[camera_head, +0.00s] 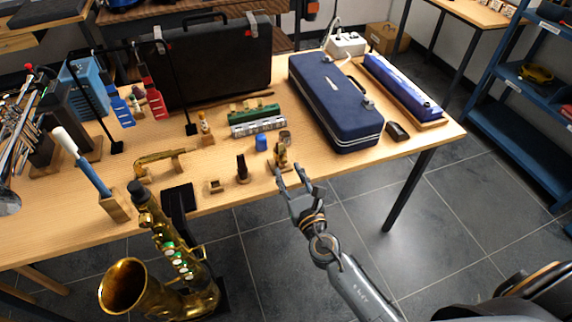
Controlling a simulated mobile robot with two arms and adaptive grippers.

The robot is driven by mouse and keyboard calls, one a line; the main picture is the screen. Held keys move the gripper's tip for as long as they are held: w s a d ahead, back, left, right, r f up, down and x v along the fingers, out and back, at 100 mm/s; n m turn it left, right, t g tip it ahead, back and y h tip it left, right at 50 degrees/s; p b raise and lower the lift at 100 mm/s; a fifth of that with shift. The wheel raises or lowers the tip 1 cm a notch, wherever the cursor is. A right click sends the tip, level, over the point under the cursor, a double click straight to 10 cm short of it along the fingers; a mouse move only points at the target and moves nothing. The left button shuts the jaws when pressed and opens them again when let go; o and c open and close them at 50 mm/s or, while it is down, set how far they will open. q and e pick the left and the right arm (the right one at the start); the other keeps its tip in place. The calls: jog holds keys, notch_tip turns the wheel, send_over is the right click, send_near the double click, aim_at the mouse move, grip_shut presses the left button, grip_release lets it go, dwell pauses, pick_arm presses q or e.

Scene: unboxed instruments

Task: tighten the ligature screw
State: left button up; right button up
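A small brass-coloured piece (282,154), which looks like the mouthpiece with its ligature, stands upright near the table's front edge. The ligature screw is too small to make out. My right gripper (288,169) reaches in from the lower right. Its two fingers are apart, with the tips at the table edge just in front of the brass piece. I cannot tell whether a fingertip touches it. A black upright piece on a wooden base (242,170) stands to its left. My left gripper is not in view.
A blue case (335,105) lies behind and right of the brass piece. A blue cap (261,143) and harmonicas (257,127) are close behind it. A saxophone (170,255) stands in front of the table. The table's right front corner is clear.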

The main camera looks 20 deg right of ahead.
aim_at(284, 163)
jog(key=shift+w, duration=1.5)
jog(key=shift+c, duration=0.2)
grip_shut()
jog(key=m+b, duration=0.2)
jog(key=m, duration=0.3)
jog(key=shift+f+m, duration=0.15)
jog(key=shift+m, duration=0.15)
jog(key=m+b, duration=0.1)
jog(key=m, duration=0.5)
jog(key=shift+a, duration=0.1)
jog(key=m, duration=0.4)
jog(key=shift+m+b, duration=0.4)
jog(key=m, duration=0.5)
jog(key=shift+r, duration=0.2)
jog(key=shift+m, duration=0.4)
